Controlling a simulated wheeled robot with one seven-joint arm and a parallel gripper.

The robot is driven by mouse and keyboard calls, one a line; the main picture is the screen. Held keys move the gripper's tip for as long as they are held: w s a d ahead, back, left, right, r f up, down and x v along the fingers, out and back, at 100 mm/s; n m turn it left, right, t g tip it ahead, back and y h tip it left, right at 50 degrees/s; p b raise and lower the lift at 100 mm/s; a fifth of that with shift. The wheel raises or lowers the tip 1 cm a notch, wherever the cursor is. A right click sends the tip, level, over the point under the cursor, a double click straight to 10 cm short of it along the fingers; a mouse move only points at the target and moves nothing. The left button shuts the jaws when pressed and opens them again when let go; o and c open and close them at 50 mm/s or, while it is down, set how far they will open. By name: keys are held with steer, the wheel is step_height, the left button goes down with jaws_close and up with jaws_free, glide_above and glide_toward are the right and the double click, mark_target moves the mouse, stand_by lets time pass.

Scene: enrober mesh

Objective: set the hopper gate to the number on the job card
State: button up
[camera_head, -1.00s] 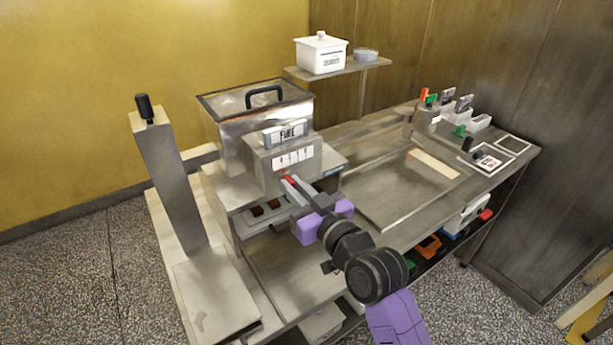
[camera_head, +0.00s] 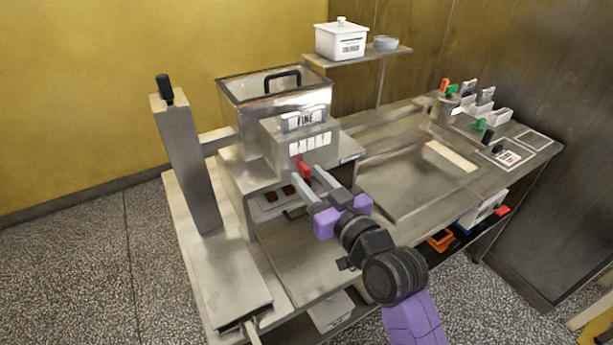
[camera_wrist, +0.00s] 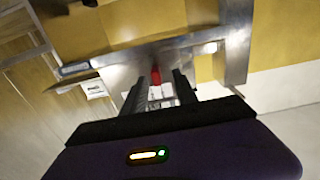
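The steel hopper (camera_head: 240,115) has a clear lid with a black handle and stands at the machine's back. On its front are a "FINE" plate (camera_head: 303,119) and a white numbered scale (camera_head: 310,142), whose figures are too small to read. A red tab (camera_head: 304,168), seemingly the gate's handle, sits below the scale. My gripper (camera_head: 309,177) is open, its grey fingers apart just in front of the tab. In the wrist view the red tab (camera_wrist: 155,75) shows between the fingers. A white card with red print (camera_head: 507,157), possibly the job card, lies at the bench's right; its print is unreadable.
A steel post with a black knob (camera_head: 165,88) stands at left. A shallow tray (camera_head: 400,195) and coloured-handled tools (camera_head: 480,125) are at right. A white pot (camera_head: 340,42) is on a back shelf.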

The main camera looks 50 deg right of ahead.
steer(key=b+v, duration=0.1)
steer(key=v, duration=0.5)
stand_by(0.5)
steer(key=s+a+f+n+g+y, duration=0.1)
steer(key=s+a+f, duration=0.2)
steer(key=s+a, duration=0.2)
steer(key=s+a+f+n+y, duration=0.1)
steer(key=s+a+f, duration=0.3)
steer(key=s, duration=0.7)
steer(key=s+a+f+n+g+y, duration=0.1)
steer(key=s+a+f+y, duration=0.2)
steer(key=s+a, duration=0.3)
steer(key=s+f, duration=0.1)
steer(key=s, duration=0.1)
steer(key=shift+s+a+g, duration=0.25)
steer(key=shift+s+g, duration=0.05)
steer(key=shift+s, duration=0.05)
